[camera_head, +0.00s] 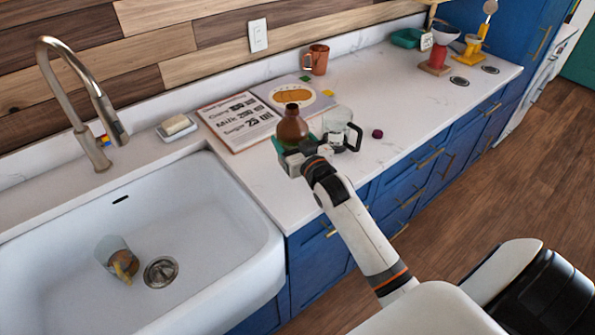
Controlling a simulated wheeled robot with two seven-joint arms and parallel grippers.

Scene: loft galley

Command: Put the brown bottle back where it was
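The brown bottle (291,127) is upright on the right part of the counter, beside the open book. My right gripper (290,154) is at the bottle's lower part and hides its base. I cannot tell whether its fingers are closed around the bottle or whether the bottle touches the surface below. A green flat piece (279,144) shows partly behind the gripper and bottle. My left gripper is not in view.
A glass jug (337,124) with a dark handle stands close right of the bottle. A small dark red ball (377,133) lies beyond it. An open book (240,119), a copper mug (318,60) and a white sink (215,225) are nearby.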

